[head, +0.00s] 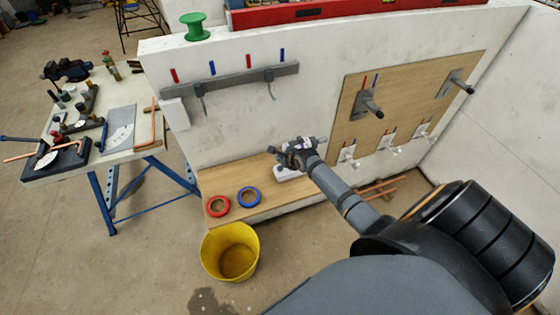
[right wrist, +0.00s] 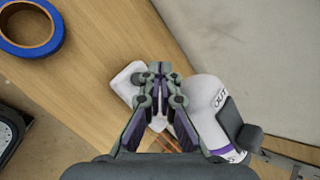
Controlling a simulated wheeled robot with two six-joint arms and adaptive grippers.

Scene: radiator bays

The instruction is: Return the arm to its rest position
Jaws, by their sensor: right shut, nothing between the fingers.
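My right arm (head: 345,195) reaches in from the lower right of the head view. Its gripper (head: 293,150) is over the right part of the wooden shelf (head: 208,182) at the foot of the white wall. In the right wrist view the gripper (right wrist: 157,72) has its fingertips together with nothing between them. A white fitting marked "OUT" (right wrist: 205,95) lies just beside and below the fingers. Whether the fingers touch it I cannot tell. My left gripper is not in view.
A red tape roll (head: 218,206) and a blue tape roll (head: 248,197) lie on the shelf. A yellow bucket (head: 230,250) stands on the floor in front. A backboard with brackets (head: 400,110) is on the wall. A workbench with tools (head: 120,150) stands at left.

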